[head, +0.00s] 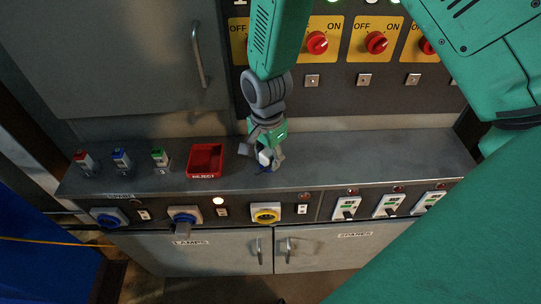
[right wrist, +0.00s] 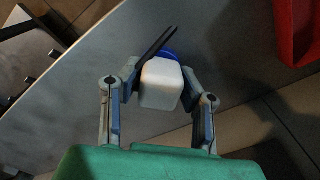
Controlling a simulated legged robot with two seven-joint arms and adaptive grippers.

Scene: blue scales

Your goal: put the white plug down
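The white plug (right wrist: 160,86) has a white block-shaped body and a blue end. My right gripper (right wrist: 158,82) has its fingers on both sides of the plug and appears shut on it. In the head view, the right gripper (head: 265,155) points down over the grey ledge, and the plug (head: 264,158) shows partly between its fingers. The blue end is close to the ledge; I cannot tell whether it touches. My left gripper is not in view.
A red REJECT tray (head: 206,160) stands left of the gripper on the grey ledge (head: 350,155). Red, blue and green-topped items (head: 121,160) stand farther left. The ledge right of the gripper is clear. Sockets, including a yellow one (head: 266,214), line the front panel below.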

